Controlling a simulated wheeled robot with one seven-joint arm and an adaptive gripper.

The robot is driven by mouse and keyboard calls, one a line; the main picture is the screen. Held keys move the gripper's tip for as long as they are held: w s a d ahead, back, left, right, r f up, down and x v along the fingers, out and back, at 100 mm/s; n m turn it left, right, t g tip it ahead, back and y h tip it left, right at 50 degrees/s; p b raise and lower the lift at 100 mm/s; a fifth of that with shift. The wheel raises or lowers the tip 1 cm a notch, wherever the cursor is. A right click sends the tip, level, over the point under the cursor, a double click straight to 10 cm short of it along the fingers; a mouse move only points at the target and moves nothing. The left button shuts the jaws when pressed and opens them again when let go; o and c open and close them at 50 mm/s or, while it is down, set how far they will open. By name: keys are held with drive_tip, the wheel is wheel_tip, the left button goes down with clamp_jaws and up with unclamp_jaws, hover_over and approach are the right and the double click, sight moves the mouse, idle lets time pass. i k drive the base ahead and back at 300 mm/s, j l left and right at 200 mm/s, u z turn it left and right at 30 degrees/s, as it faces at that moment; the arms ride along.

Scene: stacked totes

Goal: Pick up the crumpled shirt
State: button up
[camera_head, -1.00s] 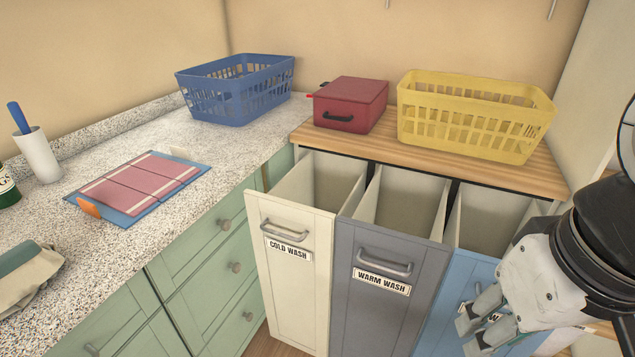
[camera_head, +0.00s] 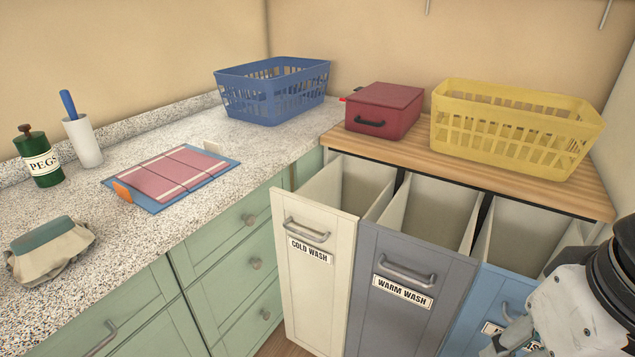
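No item is plainly a crumpled shirt. A beige cloth bundle with a green top (camera_head: 48,252) sits at the left end of the speckled counter, and I cannot tell whether it is the shirt. A flat pink panel with white stripes (camera_head: 172,172) lies on a blue board farther back on the counter. My gripper (camera_head: 512,342) is at the lower right, in front of the blue bin, far from the bundle. Its fingertips are partly cut off by the bottom edge, and nothing clearly shows in it.
Three open pull-out bins stand in a row: cream "COLD WASH" (camera_head: 311,283), grey "WARM WASH" (camera_head: 400,312) and blue (camera_head: 497,293). The wooden top (camera_head: 400,153) bears a red case (camera_head: 385,108) and yellow basket (camera_head: 515,128). A blue basket (camera_head: 270,92), PEGS jar (camera_head: 40,160) and white holder (camera_head: 83,143) stand on the counter.

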sight(38, 256)
drive_tip(key=z, duration=0.65)
drive_tip(key=k+l+u, duration=0.25)
drive_tip(key=u, duration=1.85)
drive_tip(key=k+j, duration=0.05)
drive_tip(key=j, duration=0.05)
